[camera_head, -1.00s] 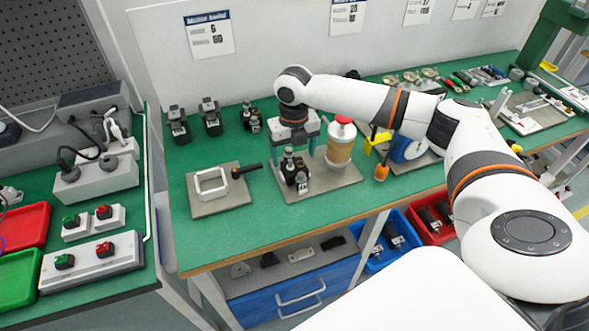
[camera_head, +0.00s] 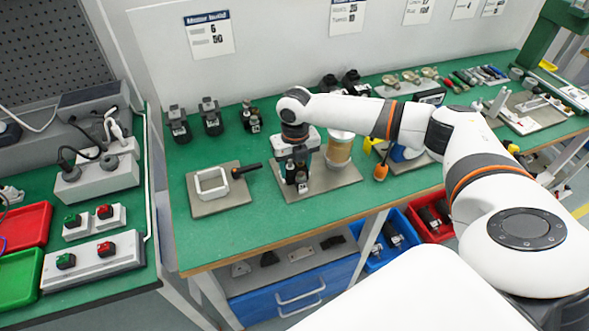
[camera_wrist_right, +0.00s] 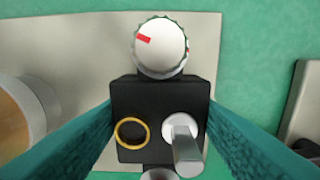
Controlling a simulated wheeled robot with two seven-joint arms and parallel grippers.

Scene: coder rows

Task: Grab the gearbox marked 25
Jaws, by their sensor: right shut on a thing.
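A black gearbox (camera_wrist_right: 125,98) with a white knob bearing a red mark, a brass ring and a metal shaft fills the middle of the right wrist view. In the head view this gearbox (camera_head: 290,174) stands on a grey plate near the bench front, partly covered by my gripper. I cannot read a number on it. My right gripper (camera_head: 298,160) is shut on it from above, with its teal fingers on both sides in the wrist view (camera_wrist_right: 160,125). My left gripper is not in view.
A tan and white container (camera_head: 339,152) stands close to the right of the gearbox. A plate with a white square frame (camera_head: 211,183) lies to the left. Several dark units, including one (camera_head: 178,124), stand at the back left. Green bench surface is clear in front.

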